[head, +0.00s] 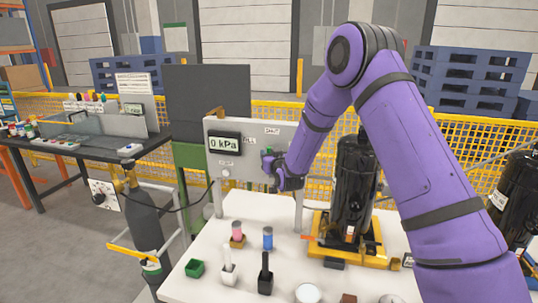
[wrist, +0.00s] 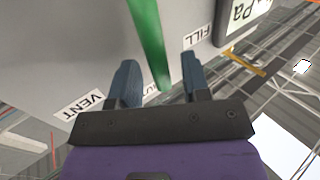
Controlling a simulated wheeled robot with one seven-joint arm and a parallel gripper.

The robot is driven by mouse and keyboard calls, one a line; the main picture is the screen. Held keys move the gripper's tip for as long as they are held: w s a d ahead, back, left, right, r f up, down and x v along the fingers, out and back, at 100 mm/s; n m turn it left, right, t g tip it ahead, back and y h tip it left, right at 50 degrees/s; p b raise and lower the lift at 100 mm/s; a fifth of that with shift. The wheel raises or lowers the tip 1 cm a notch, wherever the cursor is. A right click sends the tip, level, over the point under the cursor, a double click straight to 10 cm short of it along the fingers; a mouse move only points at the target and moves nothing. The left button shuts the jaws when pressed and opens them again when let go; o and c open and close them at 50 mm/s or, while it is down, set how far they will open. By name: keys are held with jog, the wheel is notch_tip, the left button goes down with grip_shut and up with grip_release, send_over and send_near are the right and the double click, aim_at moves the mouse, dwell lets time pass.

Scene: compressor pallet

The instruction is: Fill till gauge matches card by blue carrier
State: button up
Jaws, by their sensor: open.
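The gauge (head: 223,143) on the grey panel (head: 250,180) reads 0 kPa; its edge also shows in the wrist view (wrist: 240,14). A green valve lever (wrist: 148,40) sticks out between the fingers of my open gripper (wrist: 160,72), with FILL on one side and VENT on the other. Gaps show beside the lever, so it is not clamped. In the head view my gripper (head: 275,165) is at the panel, right of the gauge. A small blue cylinder (head: 267,238) stands on the white table; I cannot tell whether it is the blue carrier. I cannot make out the card.
The white table (head: 210,262) holds a pink cylinder (head: 237,229), a green tray (head: 195,268) and brushes. A black compressor (head: 354,185) stands on a yellow base right of my gripper. A gas bottle (head: 142,215) stands left.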

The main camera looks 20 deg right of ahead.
jog(key=shift+w, duration=0.7)
grip_shut()
